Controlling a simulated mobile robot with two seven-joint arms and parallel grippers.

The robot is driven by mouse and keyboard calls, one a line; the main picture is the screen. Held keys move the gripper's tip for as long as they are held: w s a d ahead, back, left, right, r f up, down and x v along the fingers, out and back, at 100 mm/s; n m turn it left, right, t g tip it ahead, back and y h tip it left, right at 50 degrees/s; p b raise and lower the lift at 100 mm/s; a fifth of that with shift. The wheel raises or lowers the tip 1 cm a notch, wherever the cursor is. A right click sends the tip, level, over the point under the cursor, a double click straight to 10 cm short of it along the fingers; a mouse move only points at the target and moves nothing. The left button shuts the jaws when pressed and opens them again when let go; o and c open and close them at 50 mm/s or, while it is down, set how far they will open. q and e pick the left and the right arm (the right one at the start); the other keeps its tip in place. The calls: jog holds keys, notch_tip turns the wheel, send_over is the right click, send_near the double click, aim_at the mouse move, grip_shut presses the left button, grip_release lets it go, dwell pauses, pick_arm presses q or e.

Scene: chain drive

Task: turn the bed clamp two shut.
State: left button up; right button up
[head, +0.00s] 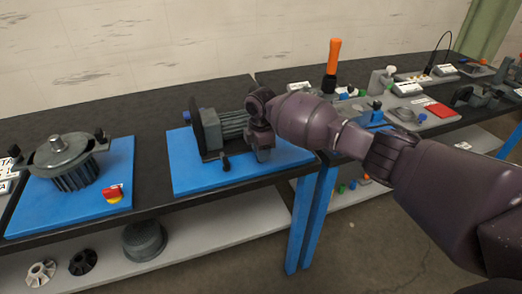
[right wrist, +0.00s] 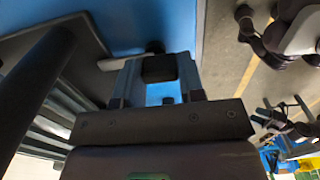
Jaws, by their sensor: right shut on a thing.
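The grey finned motor (head: 232,124) sits on a blue plate (head: 190,182) in the head view, with a dark disc at its left end. A small black clamp handle (head: 225,163) stands at its front. My right gripper (head: 262,150) is at the motor's right end and hides what is there. In the right wrist view, my right gripper (right wrist: 158,82) is shut on a dark squarish clamp handle (right wrist: 159,68) over the blue plate. I cannot tell from the label which clamp is number two. My left gripper is not in view.
Another blue plate with a finned motor (head: 65,165) and a red stop button (head: 113,192) lies at left. A second bench at right holds an orange-handled tool (head: 333,62) and a red block (head: 440,110). A lower shelf (head: 190,228) runs beneath.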

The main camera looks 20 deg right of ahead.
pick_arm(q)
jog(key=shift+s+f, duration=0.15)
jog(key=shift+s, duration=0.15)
pick_arm(e)
jog(key=o, duration=0.9)
jog(key=shift+o, duration=0.2)
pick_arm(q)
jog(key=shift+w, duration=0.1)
pick_arm(e)
jog(key=shift+r, duration=0.4)
notch_tip(320, 180, up, 9)
jog(key=shift+p, duration=0.5)
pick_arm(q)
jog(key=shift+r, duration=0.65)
pick_arm(e)
jog(key=shift+r, duration=0.5)
